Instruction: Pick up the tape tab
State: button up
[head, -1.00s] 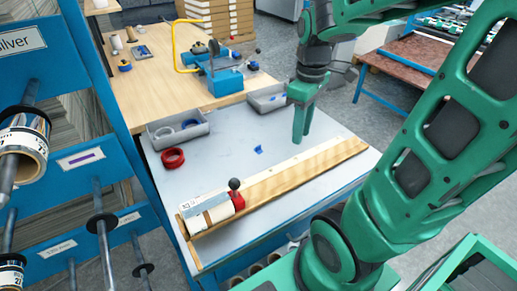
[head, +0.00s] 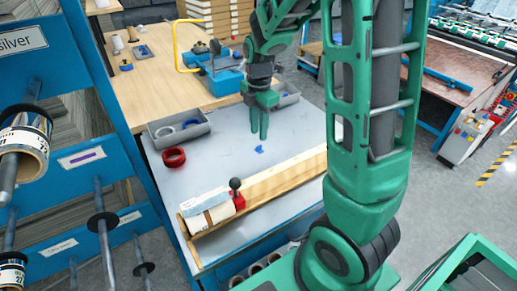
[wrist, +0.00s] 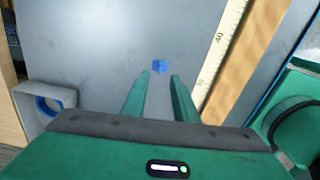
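The tape tab (head: 259,149) is a small blue piece lying flat on the grey table top. In the wrist view the tape tab (wrist: 159,67) lies just beyond my fingertips, roughly in line with the gap between them. My gripper (head: 259,136) points down over the table close to the tab. In the wrist view its two green fingers (wrist: 160,75) are apart with nothing between them. How high the fingertips are above the table is hard to tell.
A red tape ring (head: 174,157) and a grey tray (head: 180,137) with rings are to the left. A wooden rail (head: 285,182) with a ruler runs along the front, holding a white roll (head: 210,218) and a red-based knob (head: 237,193). The table (head: 215,172) is clear around the tab.

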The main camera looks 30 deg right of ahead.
aim_at(259, 148)
jog(key=shift+w+d+f, duration=0.1)
jog(key=shift+f, duration=2.9)
grip_shut()
